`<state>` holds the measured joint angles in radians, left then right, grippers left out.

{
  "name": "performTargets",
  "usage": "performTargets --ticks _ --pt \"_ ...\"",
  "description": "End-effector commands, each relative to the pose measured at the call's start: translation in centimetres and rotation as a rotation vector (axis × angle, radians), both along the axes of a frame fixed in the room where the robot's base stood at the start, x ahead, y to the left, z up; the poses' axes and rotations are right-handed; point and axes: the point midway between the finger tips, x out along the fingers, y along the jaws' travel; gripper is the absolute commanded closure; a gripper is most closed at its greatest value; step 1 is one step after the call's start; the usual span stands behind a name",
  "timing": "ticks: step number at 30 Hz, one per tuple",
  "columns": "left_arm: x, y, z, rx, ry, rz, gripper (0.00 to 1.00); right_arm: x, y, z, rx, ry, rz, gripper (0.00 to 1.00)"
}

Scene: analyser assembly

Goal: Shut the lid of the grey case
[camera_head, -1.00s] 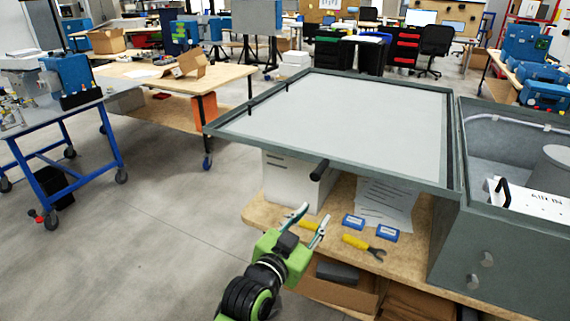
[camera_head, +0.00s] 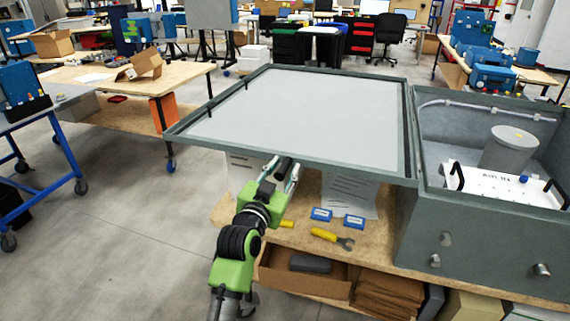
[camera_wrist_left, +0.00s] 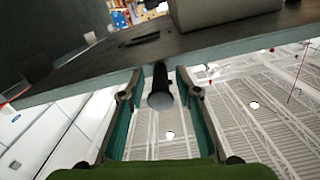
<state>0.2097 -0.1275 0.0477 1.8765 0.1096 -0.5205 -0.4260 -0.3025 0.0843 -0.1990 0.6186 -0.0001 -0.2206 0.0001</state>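The grey case (camera_head: 487,240) stands open on the workbench at the right of the head view. Its lid (camera_head: 300,118) is swung out to the left and lies about level, its pale inner face up. A dark round handle (camera_head: 283,166) sticks out from the lid's front edge. My left gripper (camera_head: 281,175) is at this handle. In the left wrist view the handle (camera_wrist_left: 161,97) stands between the two spread fingers of the gripper (camera_wrist_left: 156,85), with gaps on both sides. My right gripper is not in view.
Inside the case are a grey cylinder (camera_head: 507,148) and a white panel (camera_head: 490,183) with black handles. Blue boxes (camera_head: 321,214) and a yellow-handled tool (camera_head: 330,236) lie on the wooden bench top (camera_head: 385,255) below the lid. Open floor (camera_head: 110,240) lies to the left.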

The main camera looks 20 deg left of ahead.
Motion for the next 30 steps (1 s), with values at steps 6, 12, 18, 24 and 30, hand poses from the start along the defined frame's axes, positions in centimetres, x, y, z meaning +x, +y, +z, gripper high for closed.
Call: performTargets --ticks 6,12,18,24,30 --pt "1.3 0.0 0.0 0.000 0.001 0.000 0.69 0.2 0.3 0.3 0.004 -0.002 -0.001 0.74" --pt "1.3 0.0 0.0 0.000 0.001 0.000 0.69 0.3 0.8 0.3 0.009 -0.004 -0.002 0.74" --pt "1.3 0.0 0.0 0.000 0.001 0.000 1.00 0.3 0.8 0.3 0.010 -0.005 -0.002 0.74" --pt "1.4 0.0 0.1 0.002 0.000 0.000 1.00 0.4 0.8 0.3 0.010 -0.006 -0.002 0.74" --pt "1.8 0.1 1.2 0.029 -0.004 0.000 1.00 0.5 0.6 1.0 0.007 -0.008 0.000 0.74"
